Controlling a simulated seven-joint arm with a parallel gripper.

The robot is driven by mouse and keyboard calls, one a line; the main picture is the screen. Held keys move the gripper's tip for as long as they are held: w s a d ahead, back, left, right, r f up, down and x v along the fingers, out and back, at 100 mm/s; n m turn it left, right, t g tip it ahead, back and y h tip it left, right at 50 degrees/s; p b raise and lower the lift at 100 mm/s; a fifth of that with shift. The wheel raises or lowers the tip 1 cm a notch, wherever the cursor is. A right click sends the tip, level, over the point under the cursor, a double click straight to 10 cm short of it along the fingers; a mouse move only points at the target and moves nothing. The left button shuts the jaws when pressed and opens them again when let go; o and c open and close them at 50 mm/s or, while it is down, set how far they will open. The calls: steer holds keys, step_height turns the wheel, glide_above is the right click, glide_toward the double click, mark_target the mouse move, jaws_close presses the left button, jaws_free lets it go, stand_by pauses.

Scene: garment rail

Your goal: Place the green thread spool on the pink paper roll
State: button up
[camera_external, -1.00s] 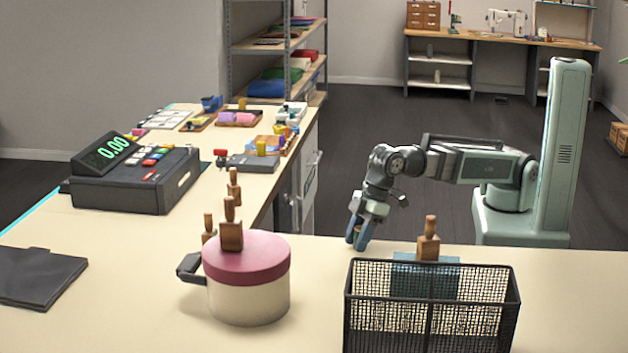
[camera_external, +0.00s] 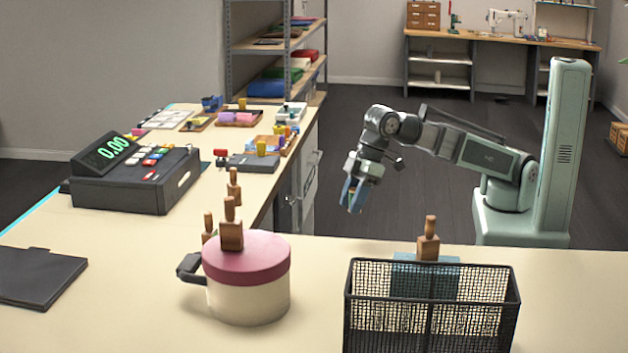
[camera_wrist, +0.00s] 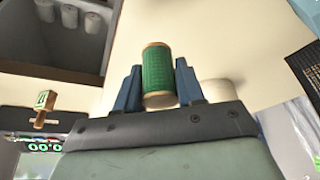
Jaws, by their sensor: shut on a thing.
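My gripper (camera_external: 353,197) is raised above the counter, behind the wire basket. In the wrist view my gripper (camera_wrist: 158,88) has its blue fingers shut on the green thread spool (camera_wrist: 157,70), one on each side. The spool has green thread between pale wooden ends. In the outside view the spool is mostly hidden by the fingers. I cannot make out a pink paper roll for certain. Pink pieces (camera_external: 238,118) lie in a tray on the far part of the counter. A pale cylinder (camera_wrist: 219,91) shows behind the right finger in the wrist view.
A round cream pot with a pink lid (camera_external: 262,258) stands at front centre, near several wooden pegs (camera_external: 231,235). A black wire basket (camera_external: 432,312) stands at front right. A cash register (camera_external: 135,178) stands at left. Counter between pot and basket is clear.

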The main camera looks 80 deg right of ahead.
steer(key=w+a+r+n, duration=0.1)
steer(key=w+a, duration=0.2)
steer(key=w, duration=0.8)
steer(key=w+a+r+n, duration=0.1)
steer(key=w+a+r, duration=0.15)
steer(key=w, duration=0.85)
steer(key=shift+y, duration=0.3)
steer(key=shift+w+a+f, duration=0.1)
steer(key=shift+w+f, duration=0.05)
steer(key=shift+f, duration=5.05)
steer(key=shift+f, duration=0.15)
steer(key=o, duration=1)
steer(key=shift+o, duration=0.2)
steer(key=v, duration=1.2)
steer(key=shift+w+r, duration=0.2)
